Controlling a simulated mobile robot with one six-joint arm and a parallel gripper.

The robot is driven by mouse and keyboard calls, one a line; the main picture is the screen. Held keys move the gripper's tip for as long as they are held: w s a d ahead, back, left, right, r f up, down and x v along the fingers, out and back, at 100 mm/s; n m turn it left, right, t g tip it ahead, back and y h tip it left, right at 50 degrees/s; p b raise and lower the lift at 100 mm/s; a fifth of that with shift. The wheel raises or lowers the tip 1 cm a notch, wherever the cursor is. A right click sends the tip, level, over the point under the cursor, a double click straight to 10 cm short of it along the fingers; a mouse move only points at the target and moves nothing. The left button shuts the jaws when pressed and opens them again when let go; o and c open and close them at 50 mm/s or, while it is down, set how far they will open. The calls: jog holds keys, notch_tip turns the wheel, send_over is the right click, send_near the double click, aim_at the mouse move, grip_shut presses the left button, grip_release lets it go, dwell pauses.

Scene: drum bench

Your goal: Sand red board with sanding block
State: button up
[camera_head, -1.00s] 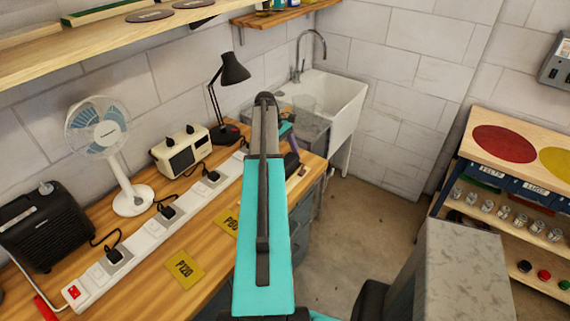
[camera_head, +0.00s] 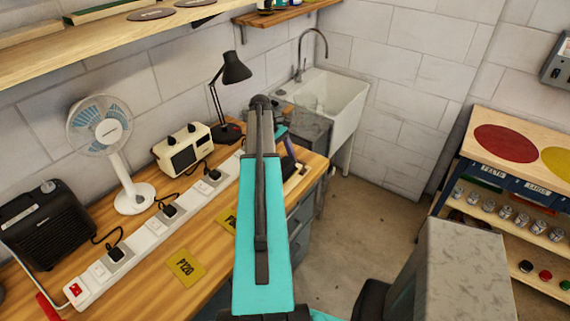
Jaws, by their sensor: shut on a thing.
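No red board or sanding block can be made out in view. My arm's long teal link (camera_head: 263,215) rises up the middle of the picture and covers part of the wooden bench (camera_head: 215,262). My gripper cannot be seen; it seems hidden behind or beyond this link. A small teal part (camera_head: 281,132) shows just right of the arm's far end, beside a dark blue-purple shape (camera_head: 290,150) over the bench's far end. Two yellow sheets lie on the bench: P120 (camera_head: 185,267) and one partly covered by my arm (camera_head: 228,220).
A power strip (camera_head: 135,247), fan (camera_head: 133,198), black heater (camera_head: 46,228), cream radio (camera_head: 183,152) and black lamp (camera_head: 235,68) line the bench. A sink (camera_head: 350,98) stands beyond. A right-hand table (camera_head: 459,152) bears a red disc (camera_head: 505,143) and a yellow one (camera_head: 557,162).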

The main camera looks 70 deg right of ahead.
jog(key=shift+a+f, duration=0.15)
jog(key=shift+w+a+r, duration=0.1)
jog(key=shift+w+a, duration=0.2)
jog(key=shift+a, duration=0.5)
jog(key=shift+w+a+r, duration=0.1)
jog(key=shift+w+a, duration=0.15)
jog(key=shift+a, duration=0.55)
jog(key=shift+w+a+f, duration=0.1)
jog(key=shift+w+a, duration=0.05)
jog(key=shift+a, duration=0.7)
jog(key=shift+w+a+f, duration=0.1)
jog(key=shift+w+a, duration=0.05)
jog(key=shift+a, duration=0.65)
jog(key=shift+a, duration=0.2)
jog(key=shift+w+a+r, duration=0.1)
jog(key=shift+w+a, duration=0.2)
jog(key=shift+a, duration=0.5)
jog(key=shift+w+a, duration=0.3)
jog(key=shift+a, duration=0.5)
jog(key=shift+d, duration=0.15)
